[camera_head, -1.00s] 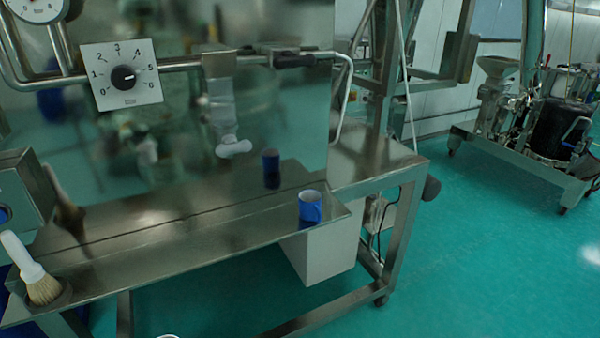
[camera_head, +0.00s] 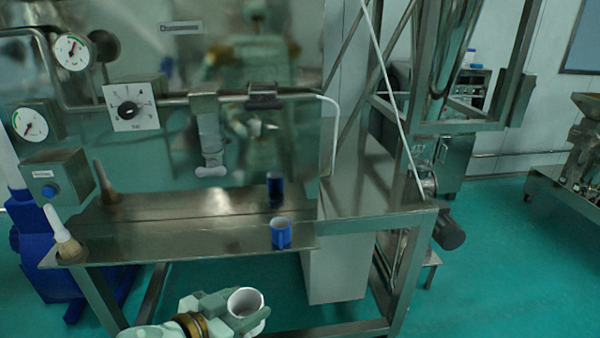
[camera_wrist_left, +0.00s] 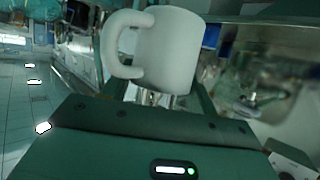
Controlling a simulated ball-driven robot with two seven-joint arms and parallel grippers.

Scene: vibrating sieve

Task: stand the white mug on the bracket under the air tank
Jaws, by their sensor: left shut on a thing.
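The white mug (camera_head: 246,302) is at the bottom of the head view, in front of the steel table and apart from it. Its open mouth faces up toward the camera. My left gripper (camera_head: 226,310) is shut on it. In the left wrist view the mug (camera_wrist_left: 168,52) hangs beyond the gripper body, its handle to the left; the fingertips are hardly visible there. A dark grey cylinder (camera_head: 449,231) sits at the table's right end with a small metal ledge (camera_head: 431,258) below it. I cannot tell whether these are the air tank and bracket. My right gripper is not in view.
A brush (camera_head: 66,240) stands at the left end. A control box (camera_head: 55,178) is further left. Green floor lies open to the right.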

